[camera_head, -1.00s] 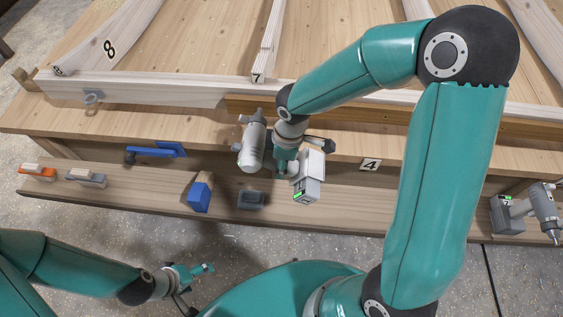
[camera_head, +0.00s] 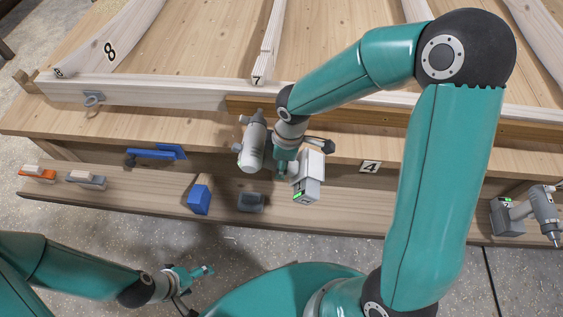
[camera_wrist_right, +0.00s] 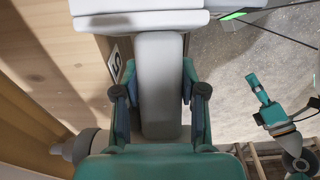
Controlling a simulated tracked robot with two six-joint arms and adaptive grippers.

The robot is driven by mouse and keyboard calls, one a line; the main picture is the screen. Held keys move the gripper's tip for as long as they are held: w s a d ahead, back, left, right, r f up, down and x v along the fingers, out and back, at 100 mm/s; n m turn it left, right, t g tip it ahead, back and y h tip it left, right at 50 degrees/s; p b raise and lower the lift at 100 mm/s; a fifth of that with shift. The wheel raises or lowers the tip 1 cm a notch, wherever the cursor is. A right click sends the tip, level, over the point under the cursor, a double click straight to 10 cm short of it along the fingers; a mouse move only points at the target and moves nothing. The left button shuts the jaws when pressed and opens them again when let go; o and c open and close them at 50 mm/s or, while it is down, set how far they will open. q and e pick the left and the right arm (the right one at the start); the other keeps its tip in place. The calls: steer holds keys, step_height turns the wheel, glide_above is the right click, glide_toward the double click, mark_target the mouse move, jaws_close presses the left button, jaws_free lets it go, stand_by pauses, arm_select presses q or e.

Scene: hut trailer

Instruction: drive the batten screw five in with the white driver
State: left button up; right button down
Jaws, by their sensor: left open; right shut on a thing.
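The white driver (camera_head: 252,148) is in my right gripper (camera_head: 285,165), which is shut around its handle. In the right wrist view the light grey handle (camera_wrist_right: 160,85) runs between the two fingers of my right gripper (camera_wrist_right: 160,105). The driver's nose points up the picture toward the brown batten (camera_head: 400,114) along the workbench. Batten screw five cannot be made out; the driver and my right arm cover that area. A number plate reading 5 (camera_wrist_right: 114,60) shows beside the handle. My left gripper (camera_head: 203,272) is open and empty, low in front of the bench.
A blue clamp-like tool (camera_head: 155,153), a blue block (camera_head: 199,198), a grey block (camera_head: 251,202) and two brushes (camera_head: 37,173) lie on the shelf. A plate reads 4 (camera_head: 370,167). The floor in front is clear.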

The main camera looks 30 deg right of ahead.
mark_target(308, 191)
steer(key=shift+w+d+r, duration=0.15)
steer(key=shift+w, duration=0.2)
stand_by(0.6)
steer(key=shift+s+a+b, duration=0.3)
steer(key=shift+s, duration=0.1)
steer(key=s, duration=0.3)
steer(key=s+d+b, duration=0.1)
steer(key=s, duration=0.2)
steer(key=s+d, duration=0.1)
steer(key=s, duration=0.2)
steer(key=shift+d+b, duration=0.25)
steer(key=shift+b, duration=0.05)
